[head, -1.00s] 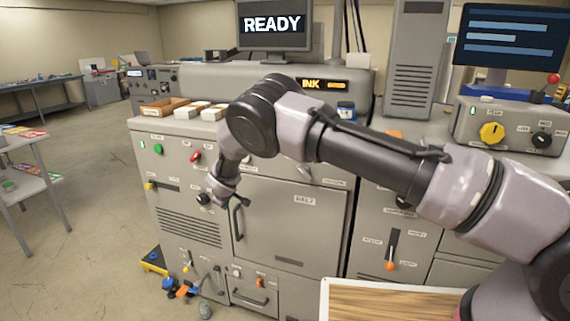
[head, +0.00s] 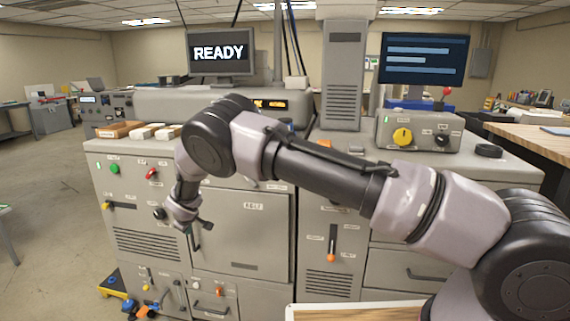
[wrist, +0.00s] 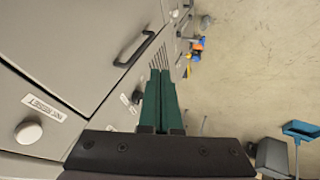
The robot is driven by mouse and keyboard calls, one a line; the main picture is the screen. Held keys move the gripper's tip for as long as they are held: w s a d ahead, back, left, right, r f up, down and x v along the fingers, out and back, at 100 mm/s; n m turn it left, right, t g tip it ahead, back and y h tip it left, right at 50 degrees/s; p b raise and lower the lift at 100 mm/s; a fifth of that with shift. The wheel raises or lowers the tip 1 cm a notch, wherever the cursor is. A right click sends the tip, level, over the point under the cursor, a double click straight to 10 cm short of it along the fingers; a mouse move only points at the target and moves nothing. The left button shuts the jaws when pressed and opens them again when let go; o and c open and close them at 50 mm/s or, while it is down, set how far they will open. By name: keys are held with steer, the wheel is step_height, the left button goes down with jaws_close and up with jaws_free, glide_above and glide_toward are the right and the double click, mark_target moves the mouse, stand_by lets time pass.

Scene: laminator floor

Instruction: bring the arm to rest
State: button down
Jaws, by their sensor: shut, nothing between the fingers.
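My arm reaches from the lower right across the head view, bent at the elbow, with the wrist hanging down. My gripper (head: 189,226) is in front of the grey machine (head: 120,205), close to the handle of its large door (head: 255,238). In the wrist view the two green fingers (wrist: 162,75) lie together, shut with nothing between them. They point along the machine's front, and I cannot tell the exact gap to it.
A door handle (wrist: 135,50) and a white knob (wrist: 28,131) stick out near my gripper. Blue and orange items (head: 142,308) lie on the floor at the machine's foot. A wood-topped surface (head: 355,313) is at the bottom. Open floor (head: 45,215) lies left.

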steer(key=w+d+r+m+h, duration=0.1)
steer(key=w+d+r+m, duration=0.25)
steer(key=d+r, duration=0.65)
steer(key=w+d+r+m, duration=0.3)
steer(key=w+d+r, duration=0.2)
steer(key=d+r, duration=0.5)
steer(key=s+d+r+m, duration=0.3)
steer(key=d+r+m, duration=0.1)
steer(key=d+r, duration=1.2)
steer(key=s+d+r+m, duration=0.4)
steer(key=s+d+r, duration=0.8)
steer(key=s+d, duration=0.25)
steer(key=s+d+m, duration=0.1)
steer(key=s+d, duration=0.3)
steer(key=s, duration=0.6)
steer(key=s+d+m, duration=0.2)
steer(key=s+d, duration=0.2)
steer(key=s, duration=0.6)
steer(key=shift+d+f, duration=0.3)
